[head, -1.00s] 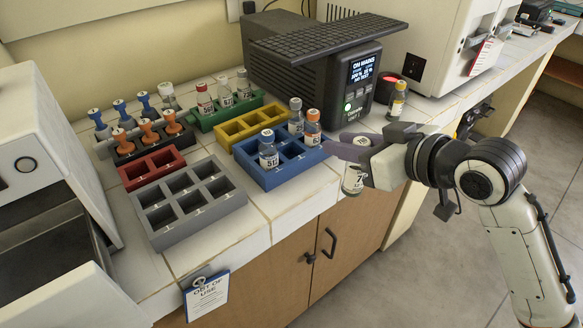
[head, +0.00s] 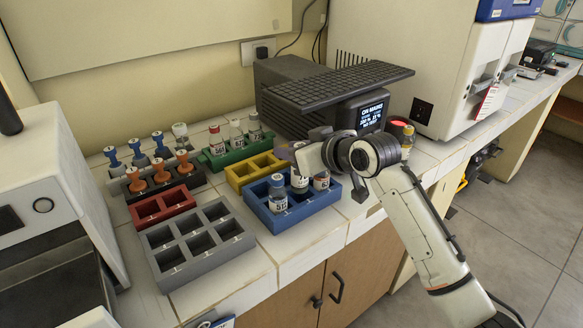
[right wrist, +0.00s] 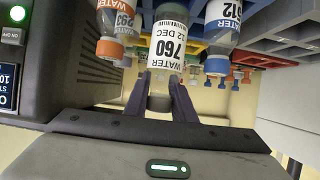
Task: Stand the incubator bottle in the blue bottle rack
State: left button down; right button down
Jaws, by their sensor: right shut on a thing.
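My right gripper (head: 298,150) is at the back part of the blue bottle rack (head: 305,213), fingers pointing left. In the right wrist view its dark fingers (right wrist: 160,95) are shut around the neck of an upright bottle labelled WATER 760 (right wrist: 167,48). In the head view a labelled bottle (head: 299,181) shows just below the fingers and appears to be this one. Its base is hidden, so I cannot tell whether it touches the rack floor. Bottle 512 (head: 278,197) and an orange-capped bottle (head: 321,181) stand in the rack on either side. My left gripper is out of view.
A yellow rack (head: 250,172) and a green rack (head: 222,160) stand behind and left of the blue one. Grey (head: 205,262) and red (head: 162,208) racks are further left. The dark heater unit with a display (head: 372,112) stands close behind my gripper.

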jog(key=shift+d+f, duration=0.1)
jog(key=shift+f, duration=2.4)
jog(key=c, duration=1.5)
grip_release()
jog(key=shift+o, duration=0.2)
jog(key=v, duration=1.2)
